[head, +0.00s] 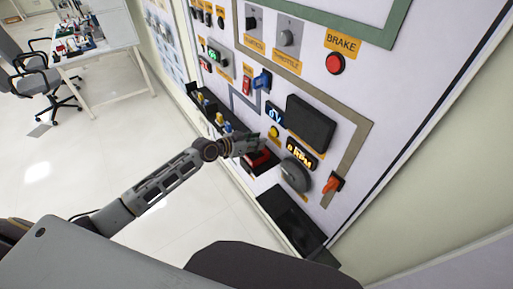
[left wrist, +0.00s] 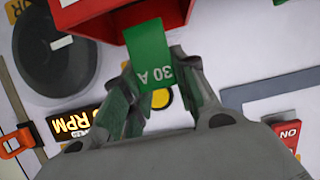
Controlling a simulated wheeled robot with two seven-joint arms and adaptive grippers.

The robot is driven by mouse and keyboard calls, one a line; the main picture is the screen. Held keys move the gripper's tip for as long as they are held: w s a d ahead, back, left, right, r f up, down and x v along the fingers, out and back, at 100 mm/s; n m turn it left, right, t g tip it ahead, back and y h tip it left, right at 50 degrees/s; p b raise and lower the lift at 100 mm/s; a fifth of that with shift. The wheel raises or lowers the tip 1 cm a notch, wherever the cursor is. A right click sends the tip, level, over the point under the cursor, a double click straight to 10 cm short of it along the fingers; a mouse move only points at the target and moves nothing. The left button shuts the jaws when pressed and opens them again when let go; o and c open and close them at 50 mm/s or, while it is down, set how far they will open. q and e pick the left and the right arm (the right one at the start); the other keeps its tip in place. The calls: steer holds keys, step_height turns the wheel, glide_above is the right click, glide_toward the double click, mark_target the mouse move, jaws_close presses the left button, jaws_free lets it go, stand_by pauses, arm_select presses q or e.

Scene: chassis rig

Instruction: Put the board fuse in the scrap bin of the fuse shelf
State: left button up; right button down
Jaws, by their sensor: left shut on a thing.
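My left gripper (left wrist: 153,70) is shut on a green fuse (left wrist: 152,46) marked "30 A" in the left wrist view. The fuse's far end overlaps the dark opening of a red bin (left wrist: 92,14); I cannot tell whether it is inside. In the head view my left gripper (head: 248,147) is at the red bin (head: 258,159), low on the panel, and the fuse is hidden there. My right gripper is not in view.
A black shelf (head: 202,101) with several coloured fuses runs along the panel left of the bin. An RPM display (head: 301,153), a round dial (head: 295,174) and an orange switch (head: 333,184) are close by. A black ledge (head: 293,222) sits below.

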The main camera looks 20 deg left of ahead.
arm_select(q)
steer(key=shift+f, duration=1.9)
steer(key=shift+f, duration=0.15)
steer(key=o, duration=0.6)
steer(key=shift+c, duration=0.2)
steer(key=shift+r, duration=0.25)
